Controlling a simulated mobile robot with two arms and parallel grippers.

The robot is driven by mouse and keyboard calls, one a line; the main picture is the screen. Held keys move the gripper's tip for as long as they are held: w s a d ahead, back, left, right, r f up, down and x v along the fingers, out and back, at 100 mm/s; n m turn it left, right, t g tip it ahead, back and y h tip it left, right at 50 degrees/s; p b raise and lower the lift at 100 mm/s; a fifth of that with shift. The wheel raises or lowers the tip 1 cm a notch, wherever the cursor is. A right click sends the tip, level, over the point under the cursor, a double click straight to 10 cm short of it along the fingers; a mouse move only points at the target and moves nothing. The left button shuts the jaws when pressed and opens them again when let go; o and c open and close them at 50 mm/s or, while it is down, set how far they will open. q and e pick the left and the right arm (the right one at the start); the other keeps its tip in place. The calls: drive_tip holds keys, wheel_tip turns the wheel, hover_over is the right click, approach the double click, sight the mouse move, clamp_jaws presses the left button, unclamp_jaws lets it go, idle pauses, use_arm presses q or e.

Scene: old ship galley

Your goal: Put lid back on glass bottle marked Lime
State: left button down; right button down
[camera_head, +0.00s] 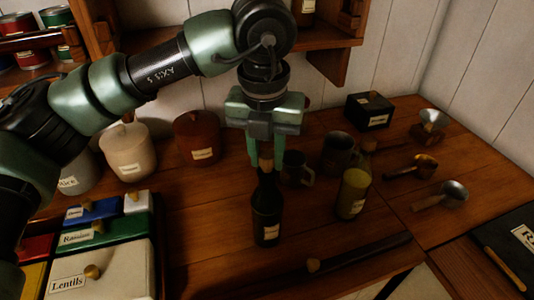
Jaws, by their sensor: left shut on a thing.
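My left gripper (266,160) points straight down over the counter, its fingers closed around a small brown cork-like lid (266,164). Directly below it stands an upright dark glass bottle (266,208) with a pale label too small to read. The lid is in line with the bottle's neck; I cannot tell whether it touches the mouth. To the right stands a yellow-green glass bottle (353,190), also with an unreadable label. I cannot tell which bottle is marked Lime. My right gripper is not in view.
Mugs (295,169) stand close behind the bottles. A brown jar (197,138) and a cream jar (126,151) are at the back left, labelled boxes (105,268) at the front left. Scoops (443,195) lie to the right. A shelf (335,66) hangs above.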

use_arm(q)
drive_tip(key=shift+b, duration=0.35)
idle(0.3)
idle(0.4)
drive_tip(key=c, duration=0.6)
unclamp_jaws()
drive_tip(key=shift+o, duration=0.2)
drive_tip(key=shift+r+p, duration=1.75)
drive_tip(key=shift+r, duration=1.75)
clamp_jaws()
